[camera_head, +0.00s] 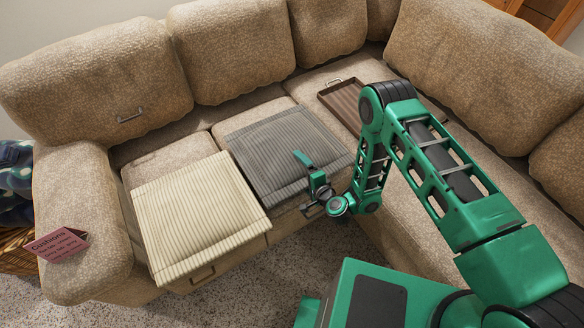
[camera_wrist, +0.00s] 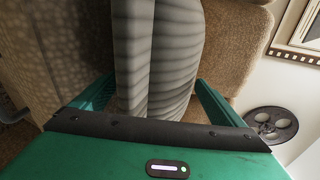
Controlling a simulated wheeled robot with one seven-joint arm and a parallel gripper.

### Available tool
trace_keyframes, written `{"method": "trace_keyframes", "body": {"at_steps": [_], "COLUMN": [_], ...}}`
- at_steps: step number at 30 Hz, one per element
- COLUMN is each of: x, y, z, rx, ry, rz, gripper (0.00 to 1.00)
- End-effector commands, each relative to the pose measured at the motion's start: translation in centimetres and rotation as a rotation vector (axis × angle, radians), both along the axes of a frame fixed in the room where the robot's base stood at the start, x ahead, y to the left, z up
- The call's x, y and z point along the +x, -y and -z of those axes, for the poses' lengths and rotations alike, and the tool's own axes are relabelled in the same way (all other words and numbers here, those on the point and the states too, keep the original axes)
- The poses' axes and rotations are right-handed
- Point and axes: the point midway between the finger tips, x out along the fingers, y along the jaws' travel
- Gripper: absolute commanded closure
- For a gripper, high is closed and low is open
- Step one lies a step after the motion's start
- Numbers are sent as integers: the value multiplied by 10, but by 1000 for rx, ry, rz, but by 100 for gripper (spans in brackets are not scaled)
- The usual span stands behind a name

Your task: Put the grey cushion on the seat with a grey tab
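The grey ribbed cushion (camera_head: 270,146) lies flat on the middle seat in the head view. My gripper (camera_head: 306,172) is at its front right part, with one finger above it. In the wrist view the cushion (camera_wrist: 178,60) stands edge-on between my spread fingers (camera_wrist: 155,95). The fingers look open around it, and firm contact does not show. A small grey handle-like tab (camera_head: 130,114) shows on the leftmost back cushion. The left seat (camera_head: 170,158) below is partly covered by a cream ribbed cushion (camera_head: 190,210). No other grey tab is clear.
A brown tray (camera_head: 342,100) lies on the seat right of the grey cushion. A pink sign (camera_head: 58,244) stands on the left armrest (camera_head: 82,210). The cream cushion juts past the seat front. Carpet (camera_head: 270,285) is free in front.

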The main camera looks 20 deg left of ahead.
Motion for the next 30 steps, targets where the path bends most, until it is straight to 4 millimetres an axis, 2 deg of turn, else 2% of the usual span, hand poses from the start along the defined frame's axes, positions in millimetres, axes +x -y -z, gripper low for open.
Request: {"method": "trace_keyframes", "body": {"at_steps": [7, 23, 30], "x": [-5, -32, -45], "y": [3, 30, 41], "z": [-3, -21, -18], "rx": [-1, -4, -4], "ry": [2, 12, -4], "rz": [-3, -6, -7], "gripper": [7, 7, 7]}}
